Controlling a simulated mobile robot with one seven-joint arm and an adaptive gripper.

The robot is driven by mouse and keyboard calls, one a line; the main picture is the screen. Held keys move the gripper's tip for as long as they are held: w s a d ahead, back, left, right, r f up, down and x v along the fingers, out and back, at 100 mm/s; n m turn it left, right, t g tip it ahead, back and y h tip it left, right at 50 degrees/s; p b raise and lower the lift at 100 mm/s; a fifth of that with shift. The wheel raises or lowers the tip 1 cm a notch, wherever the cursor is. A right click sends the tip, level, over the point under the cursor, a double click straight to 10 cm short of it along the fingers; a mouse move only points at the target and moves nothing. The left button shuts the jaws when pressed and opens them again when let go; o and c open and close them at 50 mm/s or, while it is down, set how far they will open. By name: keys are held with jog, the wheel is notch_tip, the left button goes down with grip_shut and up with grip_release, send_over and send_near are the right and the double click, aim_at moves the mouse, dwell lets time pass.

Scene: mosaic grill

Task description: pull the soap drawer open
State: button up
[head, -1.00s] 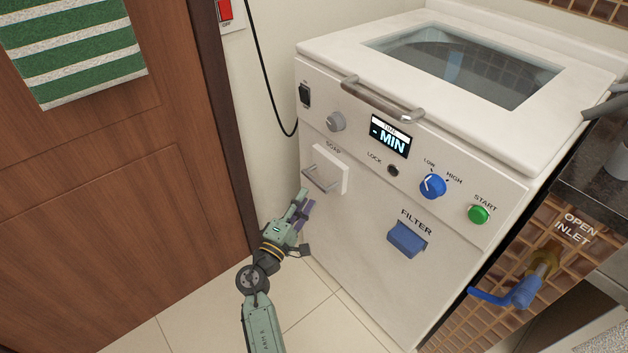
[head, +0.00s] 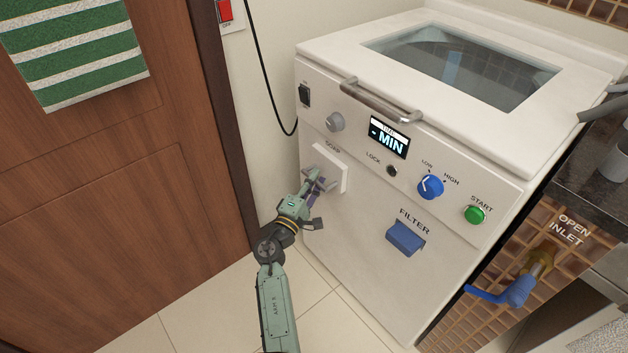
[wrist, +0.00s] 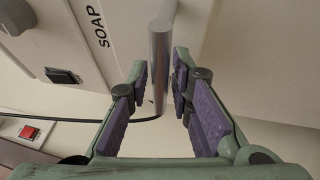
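The soap drawer (head: 333,160) is a white square front on the left of the white machine, under the word SOAP. It looks flush or nearly flush with the panel. Its metal bar handle (wrist: 159,60) stands between my gripper's fingers in the wrist view. My gripper (head: 317,181) is at the drawer front in the head view and covers part of the handle. In the wrist view my gripper (wrist: 162,85) is open, with purple pads on both sides of the bar. The left pad is close to the bar; I cannot tell whether it touches.
A blue filter handle (head: 405,238) sticks out lower right of the drawer. A lid handle (head: 380,101) juts out above. A wooden door (head: 110,200) stands on the left. A black cable (head: 270,85) hangs on the wall. Tiled floor lies in front.

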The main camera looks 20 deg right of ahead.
grip_shut()
dwell(0.5)
jog(key=s+a+b, duration=0.1)
jog(key=s+a, duration=0.2)
jog(key=a, duration=0.6)
jog(key=shift+s+a+b, duration=0.2)
jog(key=shift+a+b, duration=0.05)
jog(key=shift+b, duration=0.05)
jog(key=shift+o, duration=1.7)
grip_release()
jog(key=v, duration=1.2)
